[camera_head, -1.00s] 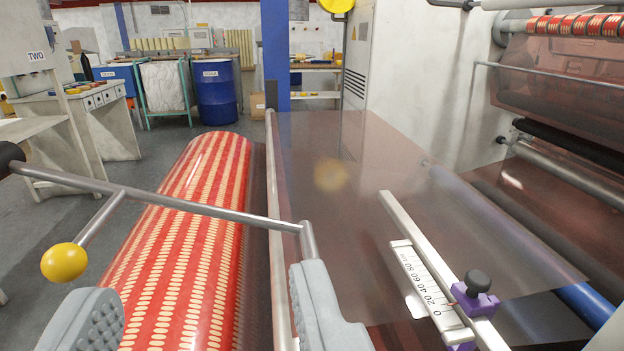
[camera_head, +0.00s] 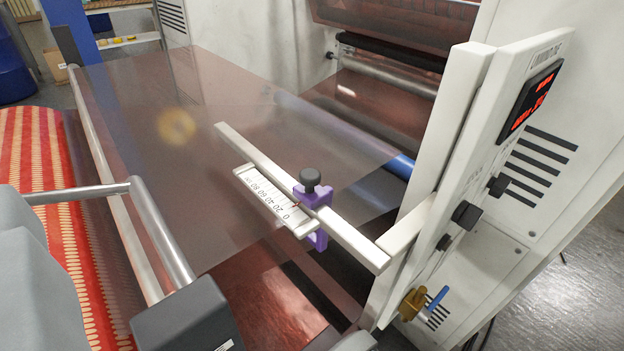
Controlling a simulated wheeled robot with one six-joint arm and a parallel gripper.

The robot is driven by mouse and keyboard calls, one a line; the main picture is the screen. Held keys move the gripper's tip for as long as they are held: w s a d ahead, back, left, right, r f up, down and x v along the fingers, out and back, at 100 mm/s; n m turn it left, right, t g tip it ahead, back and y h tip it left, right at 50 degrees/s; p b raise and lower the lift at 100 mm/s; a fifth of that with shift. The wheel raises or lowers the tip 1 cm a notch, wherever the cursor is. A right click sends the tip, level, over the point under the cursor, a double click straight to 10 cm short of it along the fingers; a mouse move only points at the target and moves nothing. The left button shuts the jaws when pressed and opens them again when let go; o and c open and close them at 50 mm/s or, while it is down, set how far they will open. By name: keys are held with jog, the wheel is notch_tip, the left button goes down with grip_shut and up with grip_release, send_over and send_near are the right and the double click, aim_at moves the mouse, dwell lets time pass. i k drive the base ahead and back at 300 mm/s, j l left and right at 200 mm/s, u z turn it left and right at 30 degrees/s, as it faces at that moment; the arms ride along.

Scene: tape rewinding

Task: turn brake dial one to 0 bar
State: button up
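A white control panel (camera_head: 520,60) stands at the right with a red-lit display (camera_head: 531,102), whose digits are too small to read. Below the display are several black knobs: an upper right one (camera_head: 497,186), a larger middle one (camera_head: 466,215) and a lower one (camera_head: 443,241). I cannot tell which is brake dial one, and no bar reading is legible. My gripper (camera_head: 200,295) is at the bottom, with one grey finger at the left edge and part of the other low in the middle. The fingers are apart, with nothing seen held, well left of the knobs.
A bar with a scale (camera_head: 272,200) and a purple slider (camera_head: 313,202) crosses the translucent film (camera_head: 220,110). A metal rod (camera_head: 165,235) and dark grey block (camera_head: 185,322) lie in front. A brass fitting with a blue handle (camera_head: 412,303) juts from the panel's lower part. A striped roll (camera_head: 40,160) is left.

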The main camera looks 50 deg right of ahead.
aim_at(498, 185)
jog(key=z, duration=1.75)
